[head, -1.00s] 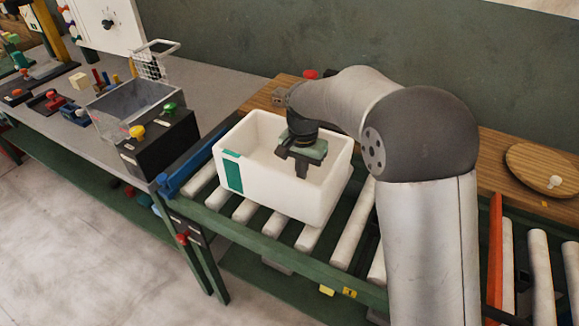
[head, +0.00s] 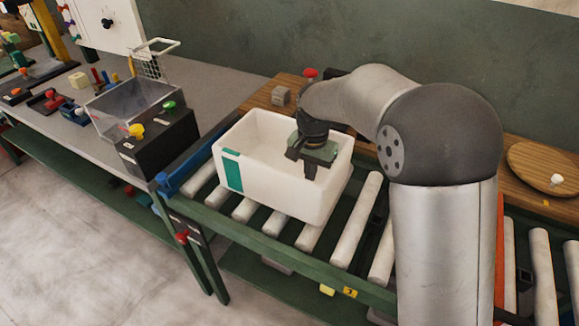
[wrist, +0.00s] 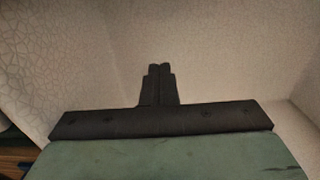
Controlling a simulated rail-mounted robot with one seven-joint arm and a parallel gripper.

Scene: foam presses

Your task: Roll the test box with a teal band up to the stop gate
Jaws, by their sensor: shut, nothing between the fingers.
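The test box (head: 270,185) is a white open-topped box with a teal band (head: 232,171) on its near left side. It sits upright on the roller conveyor in the head view. A blue bar (head: 182,176) crosses the conveyor end left of the box, perhaps the stop gate; a roller shows between them. My gripper (head: 311,174) is shut and empty, pointing down at the box's right part. In the wrist view its fingers (wrist: 160,72) are closed together, with pale box walls (wrist: 220,50) around them. I cannot tell whether they touch a wall.
Bare rollers (head: 357,220) lie right of the box, partly hidden by my arm. An orange bar (head: 499,240) stands farther right. A black button box (head: 158,146) and a clear bin (head: 120,100) stand on the left bench. A wooden shelf with a round board (head: 545,170) runs behind.

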